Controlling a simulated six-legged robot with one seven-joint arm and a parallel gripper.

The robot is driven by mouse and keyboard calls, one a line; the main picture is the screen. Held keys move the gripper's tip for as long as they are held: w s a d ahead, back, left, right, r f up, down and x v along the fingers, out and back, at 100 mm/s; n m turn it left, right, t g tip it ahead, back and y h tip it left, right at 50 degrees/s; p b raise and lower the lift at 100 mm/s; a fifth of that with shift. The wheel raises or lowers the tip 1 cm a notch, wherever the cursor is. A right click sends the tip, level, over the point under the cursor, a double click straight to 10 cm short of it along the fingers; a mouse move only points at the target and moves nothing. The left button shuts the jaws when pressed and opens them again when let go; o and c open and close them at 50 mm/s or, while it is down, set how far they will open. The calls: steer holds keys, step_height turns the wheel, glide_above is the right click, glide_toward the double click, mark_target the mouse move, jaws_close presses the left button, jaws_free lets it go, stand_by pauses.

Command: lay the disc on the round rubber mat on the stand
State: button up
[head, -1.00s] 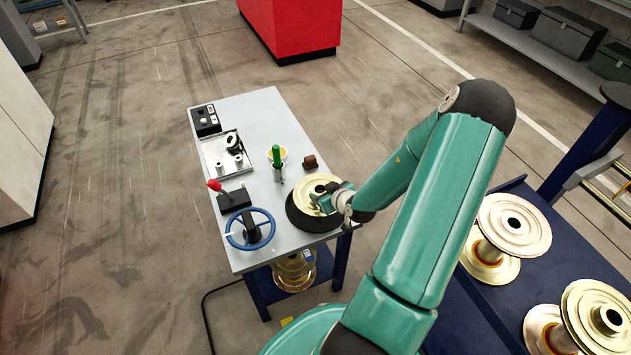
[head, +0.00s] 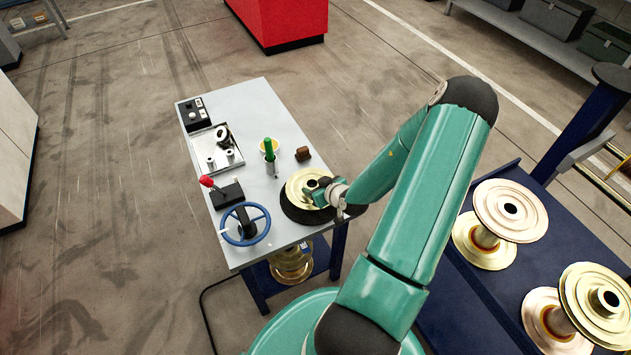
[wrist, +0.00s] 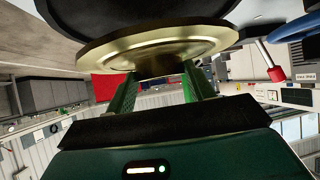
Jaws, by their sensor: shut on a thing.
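The brass disc (head: 300,180) is over the black round rubber mat (head: 290,211) at the near right corner of the grey stand (head: 262,105). In the head view the mat shows as a dark crescent along the disc's near side. My gripper (head: 317,190) is at the disc's middle. In the wrist view, which is upside down, the green fingers of my gripper (wrist: 158,82) are shut on the disc's hub, under the wide brass rim (wrist: 150,45). The dark mat (wrist: 140,10) lies just beyond the rim. I cannot tell whether disc and mat touch.
On the stand are a blue handwheel (head: 246,225), a red-knobbed lever (head: 208,182), a green-handled tool (head: 269,152), a brown block (head: 303,154) and a black switch box (head: 196,114). Brass spools (head: 510,210) stand on a blue bench at right.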

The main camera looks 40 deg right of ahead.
steer(key=shift+w+f, duration=0.15)
steer(key=shift+f, duration=1.9)
steer(key=o, duration=1.5)
steer(key=v, duration=1.4)
steer(key=shift+w+a, duration=0.1)
